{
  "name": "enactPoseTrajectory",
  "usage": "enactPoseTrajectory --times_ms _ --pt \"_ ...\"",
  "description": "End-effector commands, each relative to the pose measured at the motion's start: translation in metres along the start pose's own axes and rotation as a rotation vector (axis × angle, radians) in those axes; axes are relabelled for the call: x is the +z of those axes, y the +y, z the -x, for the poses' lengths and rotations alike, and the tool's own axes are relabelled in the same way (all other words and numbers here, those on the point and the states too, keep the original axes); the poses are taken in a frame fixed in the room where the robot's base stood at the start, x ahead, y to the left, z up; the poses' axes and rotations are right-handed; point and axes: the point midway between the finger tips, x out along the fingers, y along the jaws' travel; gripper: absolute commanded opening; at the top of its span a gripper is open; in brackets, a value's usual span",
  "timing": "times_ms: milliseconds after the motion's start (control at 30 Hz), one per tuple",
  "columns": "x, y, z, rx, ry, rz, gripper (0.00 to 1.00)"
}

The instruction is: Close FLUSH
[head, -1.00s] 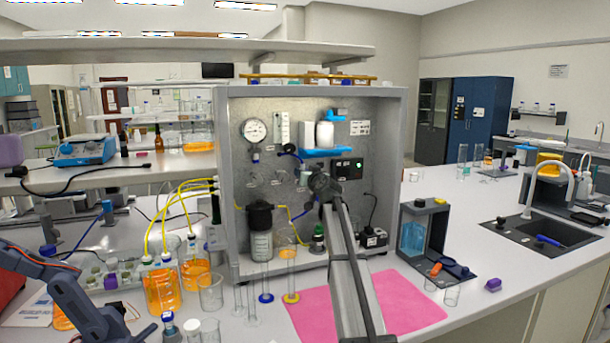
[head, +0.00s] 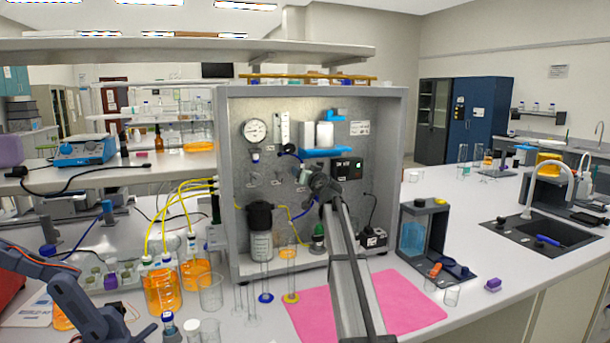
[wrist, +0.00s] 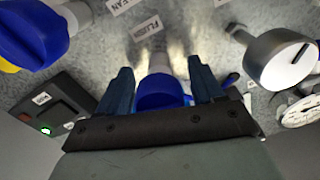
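The FLUSH label (wrist: 148,27) is on the grey metal panel in the wrist view. Just below it, a blue valve knob (wrist: 161,92) on a pale stem sits between the two dark blue fingers of my gripper (wrist: 162,88). The fingers stand apart, one on each side of the knob and very close to it. I cannot tell whether they touch it. My gripper's dark bar hides the knob's lower part. In the head view, my gripper (head: 312,174) is at the panel below the blue shelf, and my arm hides the knob.
Another blue valve handle (wrist: 32,32) is close at left in the wrist view, by a partly cut-off label. A black box with a green light (wrist: 45,130) is below it. A silver cylinder (wrist: 280,60) stands out at right. A pressure gauge (head: 255,131) is at the panel's upper left.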

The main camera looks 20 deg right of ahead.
Motion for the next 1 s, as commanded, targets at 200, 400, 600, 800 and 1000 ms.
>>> enactPoseTrajectory --times_ms 200,400,600,800,1000 --pt "0.000 0.000 0.000 0.000 0.000 0.000 0.68" --pt "0.000 0.000 0.006 0.000 0.000 0.000 0.68" --pt "0.001 -0.001 0.028 0.000 0.001 0.000 0.68" --pt "0.001 -0.001 0.063 0.000 0.001 0.000 0.68" --pt "0.001 -0.001 0.103 0.001 0.002 0.000 0.68"
